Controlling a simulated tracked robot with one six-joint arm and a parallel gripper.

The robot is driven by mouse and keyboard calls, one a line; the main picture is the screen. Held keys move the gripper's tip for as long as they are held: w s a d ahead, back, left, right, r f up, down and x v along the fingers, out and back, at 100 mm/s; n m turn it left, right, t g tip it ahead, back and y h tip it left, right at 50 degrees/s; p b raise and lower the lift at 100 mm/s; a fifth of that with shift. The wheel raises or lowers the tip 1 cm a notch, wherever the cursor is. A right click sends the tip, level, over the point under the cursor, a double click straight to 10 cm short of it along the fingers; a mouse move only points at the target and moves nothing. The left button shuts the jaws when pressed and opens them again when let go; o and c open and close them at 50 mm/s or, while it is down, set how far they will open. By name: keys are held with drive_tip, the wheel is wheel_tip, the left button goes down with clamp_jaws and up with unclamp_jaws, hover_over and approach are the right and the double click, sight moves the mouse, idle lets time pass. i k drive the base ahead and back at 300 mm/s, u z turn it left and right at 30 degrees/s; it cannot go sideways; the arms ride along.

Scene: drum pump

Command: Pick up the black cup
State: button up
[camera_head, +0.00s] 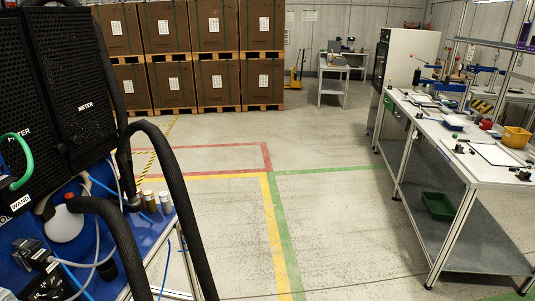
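My gripper is not in view.
Thick black hoses (188,215) arch across the left, in front of a blue-topped bench (165,232) with several small cans. A white workbench (470,170) with tools and a yellow bin (516,137) stands at the right, with a green crate (438,206) below. The middle floor is clear.

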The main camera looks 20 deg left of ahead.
sight(108, 272)
drive_tip(key=i, duration=2.15)
drive_tip(key=u, duration=3.1)
